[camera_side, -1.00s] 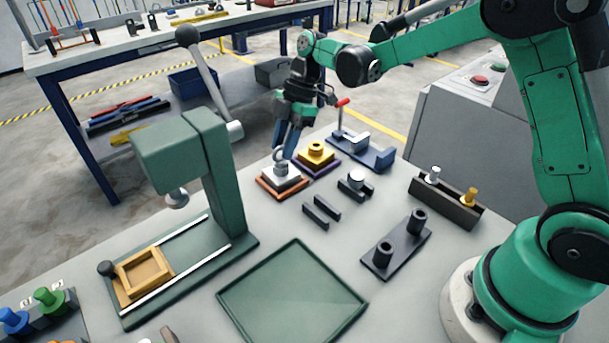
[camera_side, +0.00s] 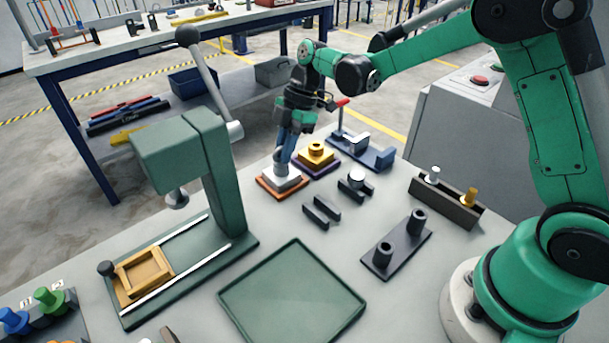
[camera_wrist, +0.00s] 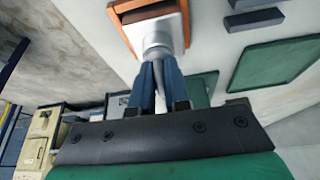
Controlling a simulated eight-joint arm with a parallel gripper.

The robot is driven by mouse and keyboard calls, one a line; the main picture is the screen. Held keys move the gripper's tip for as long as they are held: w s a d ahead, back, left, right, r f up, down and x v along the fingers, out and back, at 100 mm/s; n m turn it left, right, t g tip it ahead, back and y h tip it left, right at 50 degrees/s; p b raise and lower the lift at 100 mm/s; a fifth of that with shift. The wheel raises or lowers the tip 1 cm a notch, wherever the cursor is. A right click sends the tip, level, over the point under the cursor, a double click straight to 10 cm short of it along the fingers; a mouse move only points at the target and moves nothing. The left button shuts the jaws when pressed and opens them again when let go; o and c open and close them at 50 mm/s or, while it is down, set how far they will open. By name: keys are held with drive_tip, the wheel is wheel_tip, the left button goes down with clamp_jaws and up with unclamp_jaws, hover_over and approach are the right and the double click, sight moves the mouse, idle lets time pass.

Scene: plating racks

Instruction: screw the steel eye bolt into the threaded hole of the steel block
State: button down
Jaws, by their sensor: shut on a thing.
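The steel block (camera_side: 289,181) sits on an orange-brown base (camera_side: 268,190) at the table's far side. My gripper (camera_side: 283,162) points down over it, fingers shut on the steel eye bolt (camera_side: 280,170). The bolt is mostly hidden by the fingers in the side view. In the wrist view, the grey eye bolt (camera_wrist: 157,42) shows between the blue fingers of my gripper (camera_wrist: 157,66) and meets the steel block (camera_wrist: 150,25). The threaded hole is hidden beneath the bolt, so I cannot tell how deep the bolt sits.
A brass block (camera_side: 316,152) on a purple base stands close on the right. A blue-grey clamp fixture (camera_side: 372,153) with a red-tipped handle is beyond it. Dark bars (camera_side: 321,211) lie in front. A green press (camera_side: 222,180) stands at left; a green tray (camera_side: 292,297) lies in the foreground.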

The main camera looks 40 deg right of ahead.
drive_tip(key=m, duration=0.2)
drive_tip(key=m+t, duration=0.1)
drive_tip(key=m, duration=0.1)
drive_tip(key=shift+s+a, duration=0.1)
drive_tip(key=shift+s, duration=0.1)
drive_tip(key=m+t, duration=0.1)
drive_tip(key=m, duration=0.1)
drive_tip(key=m+h, duration=0.1)
drive_tip(key=m, duration=0.1)
drive_tip(key=shift+s+a+t, duration=0.1)
drive_tip(key=shift+t, duration=0.3)
drive_tip(key=shift+m+h, duration=0.3)
drive_tip(key=shift+m, duration=0.3)
drive_tip(key=shift+a+m+t+h, duration=0.15)
drive_tip(key=shift+m+t+h, duration=0.15)
drive_tip(key=shift+m, duration=0.9)
drive_tip(key=m, duration=0.2)
drive_tip(key=m+h, duration=0.1)
drive_tip(key=m, duration=0.1)
drive_tip(key=shift+a+t+h, duration=0.2)
drive_tip(key=shift+t+h, duration=0.1)
drive_tip(key=m+h, duration=0.1)
drive_tip(key=m, duration=0.1)
drive_tip(key=shift+m, duration=0.4)
